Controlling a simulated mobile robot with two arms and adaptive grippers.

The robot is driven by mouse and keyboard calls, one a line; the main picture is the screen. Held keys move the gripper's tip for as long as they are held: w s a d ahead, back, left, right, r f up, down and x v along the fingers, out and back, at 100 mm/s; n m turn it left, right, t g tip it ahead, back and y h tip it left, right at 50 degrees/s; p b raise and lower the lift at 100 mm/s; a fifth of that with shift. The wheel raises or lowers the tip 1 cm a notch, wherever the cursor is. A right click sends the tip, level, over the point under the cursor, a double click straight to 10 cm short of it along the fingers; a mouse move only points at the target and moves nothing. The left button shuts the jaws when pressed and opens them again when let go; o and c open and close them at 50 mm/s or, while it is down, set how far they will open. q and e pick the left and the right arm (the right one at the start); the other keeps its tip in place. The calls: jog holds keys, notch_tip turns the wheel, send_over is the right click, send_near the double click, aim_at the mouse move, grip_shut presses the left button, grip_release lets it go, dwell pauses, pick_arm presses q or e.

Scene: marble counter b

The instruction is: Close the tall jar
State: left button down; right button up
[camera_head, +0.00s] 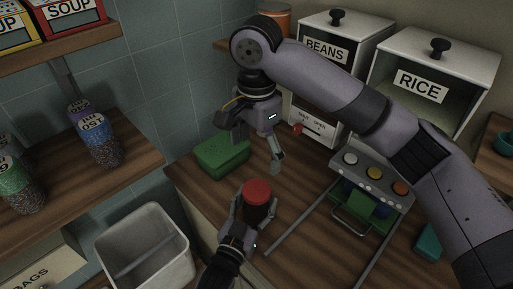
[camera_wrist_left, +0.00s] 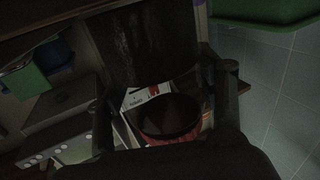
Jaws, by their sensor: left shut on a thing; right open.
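I cannot tell whether the red top is a lid fully seated. My left gripper (camera_head: 256,212) is shut on the jar, one finger on each side of its body. In the left wrist view a dark round shape with a red edge (camera_wrist_left: 172,120), apparently the jar, sits between the fingers. My right gripper (camera_head: 252,140) is open and empty, above and behind the jar, near the green box.
A green box (camera_head: 222,153) is behind the jar. A panel with coloured buttons (camera_head: 373,178) and metal rails is to the right. BEANS (camera_head: 326,52) and RICE (camera_head: 421,86) canisters stand behind. A grey bin (camera_head: 145,250) is at left, below a shelf with speckled jars (camera_head: 100,140).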

pick_arm(q)
jog(key=shift+c, duration=1.7)
grip_release()
jog(key=v, duration=1.2)
jog(key=shift+s+a+f, duration=0.1)
jog(key=shift+f, duration=0.05)
